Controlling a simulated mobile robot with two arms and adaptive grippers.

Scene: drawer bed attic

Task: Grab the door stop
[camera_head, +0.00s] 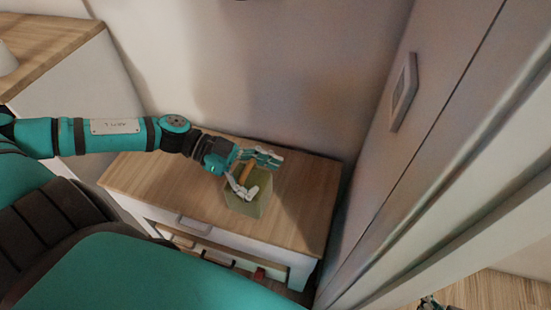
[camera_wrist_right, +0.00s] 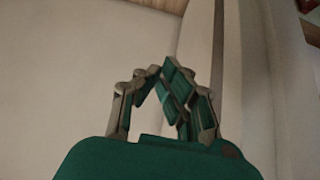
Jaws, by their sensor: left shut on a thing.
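A small brown wooden piece, which looks like the door stop (camera_head: 247,173), is between the fingers of my left gripper (camera_head: 258,173). The left gripper is shut on it, just above a pale green, box-like container (camera_head: 243,204) on the wooden-topped drawer unit (camera_head: 305,190). The fingers hide part of the piece, and I cannot tell whether it touches the container. My right gripper (camera_wrist_right: 162,76) shows in the right wrist view with its fingertips together and nothing visible between them. A small part of it seems to show at the bottom right of the head view.
A tall wardrobe with a handle (camera_head: 403,91) stands right of the drawer unit. A white cabinet with a wooden top (camera_head: 50,45) is at the left. A wall (camera_head: 250,80) closes off the back. The unit's top is bare around the container.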

